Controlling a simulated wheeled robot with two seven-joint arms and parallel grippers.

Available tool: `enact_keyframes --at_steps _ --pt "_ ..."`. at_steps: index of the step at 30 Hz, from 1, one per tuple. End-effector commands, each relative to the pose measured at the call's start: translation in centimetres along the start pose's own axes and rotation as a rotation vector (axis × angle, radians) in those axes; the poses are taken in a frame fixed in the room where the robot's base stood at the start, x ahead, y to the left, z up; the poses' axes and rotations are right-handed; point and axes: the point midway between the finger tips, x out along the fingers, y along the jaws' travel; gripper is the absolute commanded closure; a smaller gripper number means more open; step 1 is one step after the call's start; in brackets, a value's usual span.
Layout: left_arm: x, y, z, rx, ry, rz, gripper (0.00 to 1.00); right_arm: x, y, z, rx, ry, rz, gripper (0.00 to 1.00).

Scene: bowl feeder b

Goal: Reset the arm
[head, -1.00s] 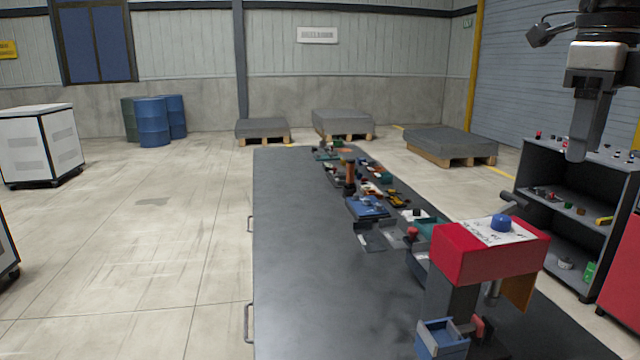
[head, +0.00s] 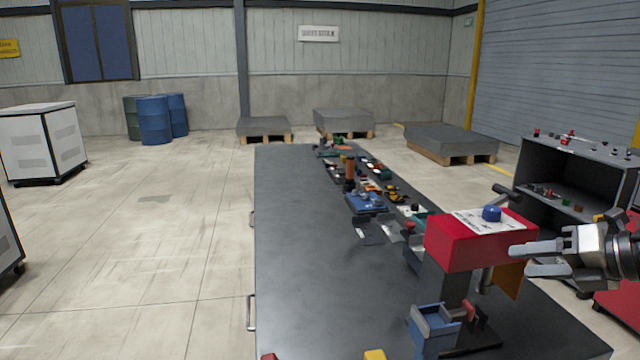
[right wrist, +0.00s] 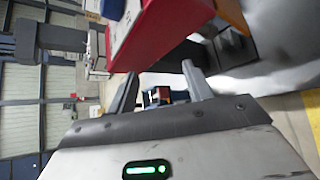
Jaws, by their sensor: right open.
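My right gripper (head: 532,258) comes in from the right edge of the head view, beside the right side of the red box-shaped machine (head: 480,240). Its jaws are open and nothing shows held between them. In the right wrist view the two fingers (right wrist: 158,90) stand apart, with the red machine (right wrist: 160,25) close by. I cannot tell whether gripper and machine touch. The machine has a blue knob (head: 491,213) on a white top plate and a blue tray (head: 435,322) below its front. My left gripper is not in view.
The long dark table (head: 305,240) is bare on its left half. Several small parts and a blue block (head: 366,203) line its right side. A dark shelf (head: 570,170) stands at the right. Pallets (head: 450,143) and blue barrels (head: 155,122) are at the back.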

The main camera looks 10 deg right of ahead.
Motion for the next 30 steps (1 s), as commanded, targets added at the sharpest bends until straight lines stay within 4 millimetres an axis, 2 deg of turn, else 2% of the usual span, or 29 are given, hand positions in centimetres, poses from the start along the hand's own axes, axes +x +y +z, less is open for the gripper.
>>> enact_keyframes --at_steps 1,3,5,8,11,13,15,18,21,27,30 --pt "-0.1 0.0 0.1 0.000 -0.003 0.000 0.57 0.9 -1.6 -1.6 0.143 -0.100 0.040 0.49" --pt "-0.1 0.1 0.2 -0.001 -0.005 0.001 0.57 1.8 -3.5 -3.4 0.341 -0.246 0.068 0.49" --pt "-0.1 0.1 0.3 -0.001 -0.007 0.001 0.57 2.3 -5.2 -5.2 0.519 -0.365 0.077 0.49" --pt "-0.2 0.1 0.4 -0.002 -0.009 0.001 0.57 3.0 -7.9 -9.2 0.830 -0.544 0.060 0.49" --pt "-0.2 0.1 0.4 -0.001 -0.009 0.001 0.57 3.4 -9.8 -14.2 1.152 -0.696 0.003 0.49" --pt "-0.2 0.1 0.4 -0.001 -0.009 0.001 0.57 3.7 -10.5 -18.4 1.377 -0.780 -0.062 0.49" --pt "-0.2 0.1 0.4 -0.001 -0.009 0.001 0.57 3.9 -10.5 -22.3 1.574 -0.839 -0.136 0.49" --pt "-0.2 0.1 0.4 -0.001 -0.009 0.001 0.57 4.0 -9.7 -26.9 1.788 -0.884 -0.239 0.49" --pt "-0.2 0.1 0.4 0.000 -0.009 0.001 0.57 4.1 -8.6 -30.4 1.947 -0.902 -0.332 0.49" --pt "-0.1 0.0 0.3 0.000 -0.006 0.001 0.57 4.0 -5.6 -35.7 2.183 -0.895 -0.496 0.49" --pt "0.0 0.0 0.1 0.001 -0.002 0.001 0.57 3.9 -4.0 -37.7 2.274 -0.881 -0.571 0.49"
